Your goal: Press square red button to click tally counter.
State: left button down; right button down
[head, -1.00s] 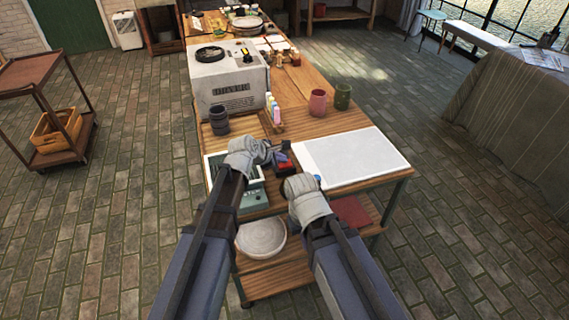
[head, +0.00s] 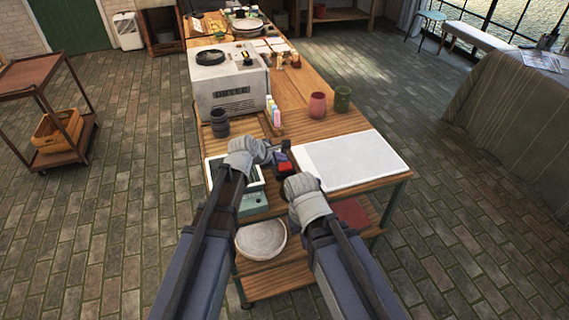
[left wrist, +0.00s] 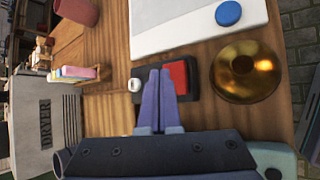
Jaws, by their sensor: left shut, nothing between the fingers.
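The tally counter has a dark base (left wrist: 200,92) with a square red button (left wrist: 178,76), on the wooden table beside the white board. The red button also shows in the head view (head: 284,169). My left gripper (head: 281,157) is shut and empty. In the left wrist view its bluish fingers (left wrist: 160,72) overlap the base and the button's left part. I cannot tell whether they touch it. A small white knob (left wrist: 134,85) is at the base's left edge. My right gripper is by the counter's near right side in the head view; its glove-like wrist hides its fingers.
A brass dome (left wrist: 247,72) stands right of the counter, and a round blue button (left wrist: 228,13) is on the white board (head: 355,160). A green device (head: 252,203) lies near my left arm.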

aim_at(281, 168)
pick_arm(q)
notch_tip(281, 168, up, 5)
jog(key=p, duration=0.5)
dwell(0.3)
jog(key=shift+s+f, duration=0.1)
dwell(0.7)
